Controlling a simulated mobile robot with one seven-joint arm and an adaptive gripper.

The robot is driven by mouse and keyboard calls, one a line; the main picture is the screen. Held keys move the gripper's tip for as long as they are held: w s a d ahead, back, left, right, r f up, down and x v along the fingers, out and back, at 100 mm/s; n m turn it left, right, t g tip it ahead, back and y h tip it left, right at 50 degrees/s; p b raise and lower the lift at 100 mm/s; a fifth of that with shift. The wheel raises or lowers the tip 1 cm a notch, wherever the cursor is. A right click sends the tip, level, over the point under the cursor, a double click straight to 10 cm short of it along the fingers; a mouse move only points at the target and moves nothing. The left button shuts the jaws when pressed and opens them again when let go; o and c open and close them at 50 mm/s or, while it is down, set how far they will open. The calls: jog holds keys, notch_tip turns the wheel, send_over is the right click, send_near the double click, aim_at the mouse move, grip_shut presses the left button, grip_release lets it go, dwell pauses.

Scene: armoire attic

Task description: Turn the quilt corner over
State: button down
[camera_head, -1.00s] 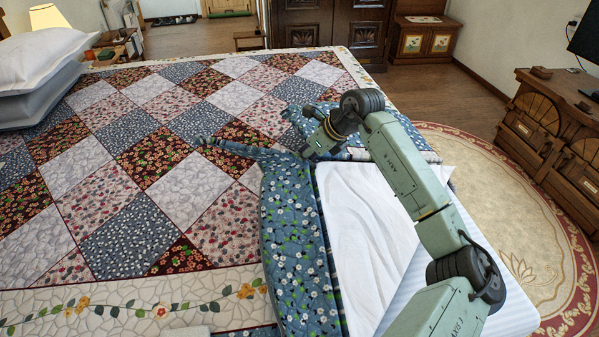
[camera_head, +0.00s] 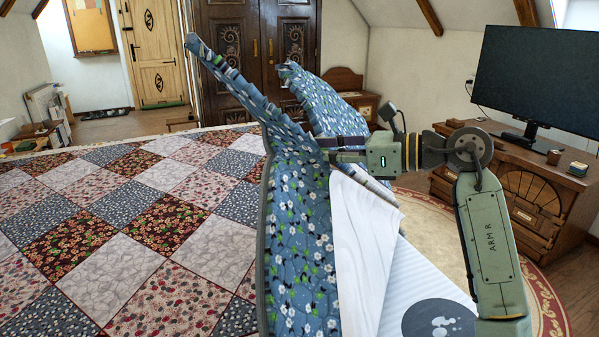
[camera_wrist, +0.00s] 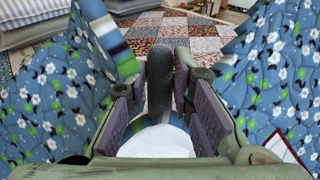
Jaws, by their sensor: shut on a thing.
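The quilt's patchwork top (camera_head: 150,225) lies spread over the bed. Its blue floral underside (camera_head: 300,235) hangs upright from my gripper (camera_head: 330,152), with peaks standing out to the upper left and behind. My gripper is shut on the quilt near the top of this raised part, well above the bed. In the wrist view, my gripper's fingers (camera_wrist: 162,85) are close together with blue floral cloth on both sides; the pinched edge itself is hard to make out. A white sheet (camera_head: 362,235) shows beside the raised quilt.
A striped mattress (camera_head: 425,275) is uncovered at the right. Beyond it are a round rug (camera_head: 430,215) and a wooden cabinet (camera_head: 535,195) bearing a monitor (camera_head: 530,85). A dark carved armoire (camera_head: 225,45) stands behind the bed. Pillows (camera_wrist: 30,25) show in the wrist view.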

jog(key=shift+s+d+r+y, duration=0.2)
jog(key=shift+d, duration=0.3)
jog(key=shift+s+d+r+y, duration=0.15)
jog(key=shift+s+d+y, duration=0.05)
jog(key=shift+d, duration=0.25)
jog(key=c, duration=1.7)
grip_release()
jog(key=v, duration=1.2)
jog(key=shift+s, duration=0.1)
